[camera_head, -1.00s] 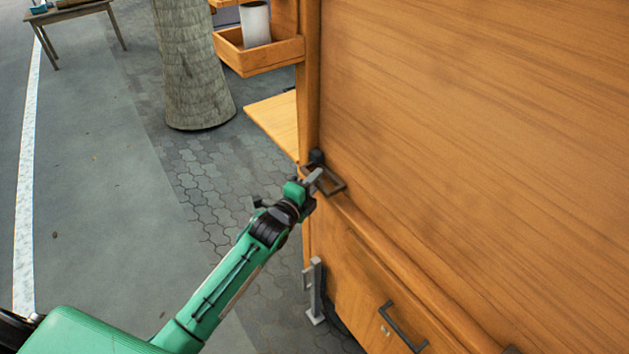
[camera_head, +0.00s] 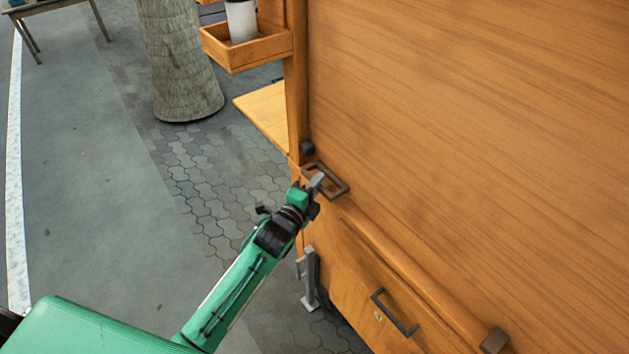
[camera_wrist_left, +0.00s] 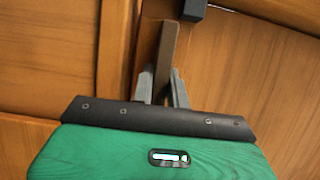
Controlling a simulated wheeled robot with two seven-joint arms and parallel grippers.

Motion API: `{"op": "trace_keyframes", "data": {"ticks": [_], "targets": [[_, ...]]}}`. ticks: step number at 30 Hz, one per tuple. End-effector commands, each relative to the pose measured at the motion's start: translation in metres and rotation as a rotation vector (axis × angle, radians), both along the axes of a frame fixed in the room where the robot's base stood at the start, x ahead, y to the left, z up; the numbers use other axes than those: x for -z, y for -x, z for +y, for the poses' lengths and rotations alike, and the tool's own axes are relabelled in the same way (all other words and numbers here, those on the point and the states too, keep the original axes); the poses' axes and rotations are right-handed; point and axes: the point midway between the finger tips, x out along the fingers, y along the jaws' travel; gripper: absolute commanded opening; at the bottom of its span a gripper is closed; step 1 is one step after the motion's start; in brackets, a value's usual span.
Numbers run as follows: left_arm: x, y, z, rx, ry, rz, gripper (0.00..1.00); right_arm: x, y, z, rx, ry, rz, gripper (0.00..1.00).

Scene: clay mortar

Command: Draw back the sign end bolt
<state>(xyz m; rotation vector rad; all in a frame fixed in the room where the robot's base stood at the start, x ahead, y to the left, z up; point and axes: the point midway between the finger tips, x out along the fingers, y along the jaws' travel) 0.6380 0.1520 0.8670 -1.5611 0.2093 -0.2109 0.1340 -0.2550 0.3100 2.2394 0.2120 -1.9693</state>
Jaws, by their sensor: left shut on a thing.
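The bolt's dark metal loop handle (camera_head: 339,187) sits on the ledge at the left corner of the wooden cabinet, beside a small black block (camera_head: 307,147). My left gripper (camera_head: 317,183) is shut on the handle, reaching in from the lower left. In the left wrist view, the brown handle bar (camera_wrist_left: 168,50) stands between the two grey fingers (camera_wrist_left: 161,82), and the dark block (camera_wrist_left: 194,10) is above it. My right gripper is not in view.
The large wooden panel (camera_head: 470,130) rises right of the handle. Below are a drawer pull (camera_head: 395,312), a grey metal post (camera_head: 310,280) and another dark block (camera_head: 494,341). A shelf (camera_head: 264,112), a tray (camera_head: 248,52) and a tree trunk (camera_head: 180,60) stand behind. Pavement at left is clear.

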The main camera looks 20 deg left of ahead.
Motion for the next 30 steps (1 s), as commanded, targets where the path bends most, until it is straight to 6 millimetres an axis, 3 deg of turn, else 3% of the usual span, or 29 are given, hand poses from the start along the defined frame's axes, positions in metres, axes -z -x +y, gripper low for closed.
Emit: {"op": "trace_keyframes", "data": {"ticks": [1,2,5,17,30], "targets": [[0.002,0.002,-0.003,0.005,0.001,0.004,0.00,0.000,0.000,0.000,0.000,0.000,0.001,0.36],[0.002,0.002,-0.003,0.005,0.001,0.004,0.20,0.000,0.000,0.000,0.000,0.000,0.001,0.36],[0.002,0.002,-0.003,0.005,0.001,0.004,0.38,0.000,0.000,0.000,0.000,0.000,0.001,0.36],[0.003,0.008,0.001,0.003,0.000,0.004,0.38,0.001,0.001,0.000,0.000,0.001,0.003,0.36],[0.004,0.086,0.021,0.004,-0.001,0.005,0.38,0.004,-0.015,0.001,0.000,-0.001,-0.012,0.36]]}}
